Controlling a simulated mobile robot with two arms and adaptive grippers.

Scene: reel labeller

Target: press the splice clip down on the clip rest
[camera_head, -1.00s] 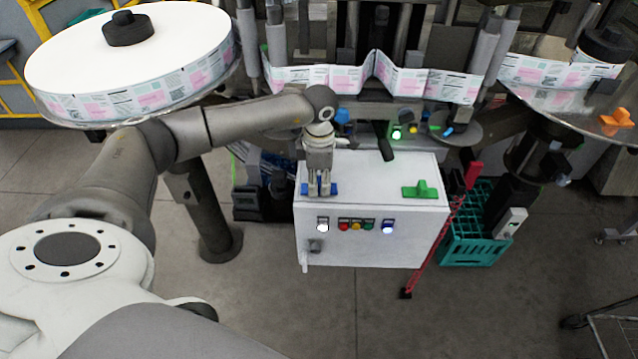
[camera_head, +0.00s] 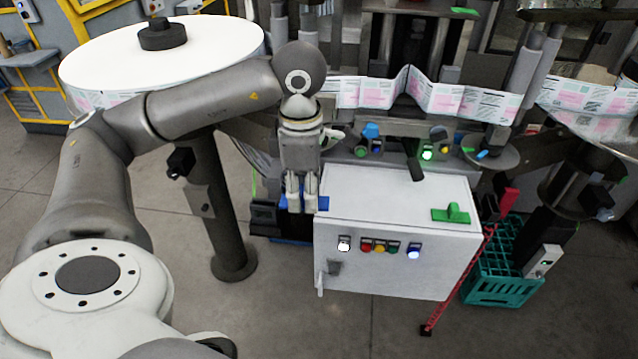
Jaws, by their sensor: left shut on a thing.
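My left gripper (camera_head: 301,203) points down at the left edge of the white cabinet and is shut on a blue piece, likely the splice clip (camera_head: 323,203), whose ends show on both sides of the fingers. The fingers hide its middle. How high it hangs is hard to tell. A green clip-like piece with an upright tab (camera_head: 452,214) lies on the right part of the cabinet top. I cannot tell which part is the clip rest. My right gripper is not in view.
The white cabinet (camera_head: 390,255) has several lit buttons on its front and a clear middle top. A dark handle (camera_head: 416,170) leans over its back edge. A large label reel (camera_head: 160,55) stands at left, a teal crate (camera_head: 490,285) at right. A printed web runs behind.

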